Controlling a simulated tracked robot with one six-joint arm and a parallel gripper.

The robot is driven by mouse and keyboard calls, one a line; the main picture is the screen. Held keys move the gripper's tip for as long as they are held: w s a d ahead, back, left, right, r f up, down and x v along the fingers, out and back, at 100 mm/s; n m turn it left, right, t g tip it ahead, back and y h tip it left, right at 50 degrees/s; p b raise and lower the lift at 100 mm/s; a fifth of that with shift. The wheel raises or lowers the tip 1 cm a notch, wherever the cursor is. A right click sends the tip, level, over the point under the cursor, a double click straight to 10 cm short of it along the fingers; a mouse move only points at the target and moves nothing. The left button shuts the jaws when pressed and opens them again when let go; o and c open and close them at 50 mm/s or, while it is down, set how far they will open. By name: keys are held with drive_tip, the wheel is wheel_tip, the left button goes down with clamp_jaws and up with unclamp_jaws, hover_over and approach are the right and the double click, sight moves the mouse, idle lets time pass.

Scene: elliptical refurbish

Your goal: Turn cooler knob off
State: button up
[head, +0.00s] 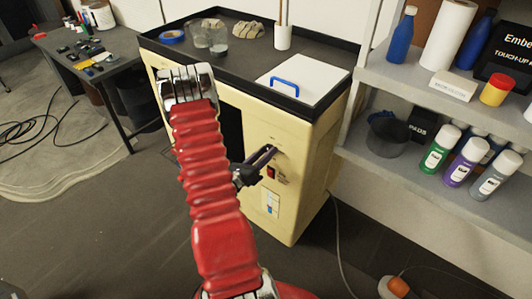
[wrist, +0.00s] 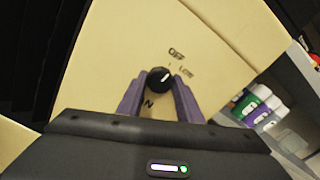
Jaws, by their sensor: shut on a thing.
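The cooler (head: 310,150) is a cream cabinet with a dark tray-like top, right of my arm in the head view. Its black round knob (wrist: 157,75) is on the cream panel (wrist: 120,50) in the wrist view. The printed words OFF (wrist: 177,53) and LOW (wrist: 186,71) are above and right of it, and part of another label shows below. A pale pointer mark on the knob aims up and right. My gripper (wrist: 159,83) is shut on the knob, with a purple-grey finger on either side. In the head view my gripper (head: 266,157) reaches the cooler's front, and the knob is hidden.
A red switch (head: 271,172) and a small socket panel (head: 270,203) are below my gripper. A shelf (head: 385,170) with spray cans and a dark bin (head: 388,135) stands close at right. A cable runs down to the floor beside the cooler. A dark table (head: 75,50) stands at left.

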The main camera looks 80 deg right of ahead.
drive_tip(key=shift+s+a+f+n, duration=0.1)
drive_tip(key=shift+a+f+n, duration=0.05)
drive_tip(key=shift+n, duration=0.45)
drive_tip(key=o, duration=1)
drive_tip(key=shift+o, duration=0.2)
drive_tip(key=v, duration=1.3)
drive_tip(key=shift+w+a, duration=0.25)
drive_tip(key=shift+a, duration=0.05)
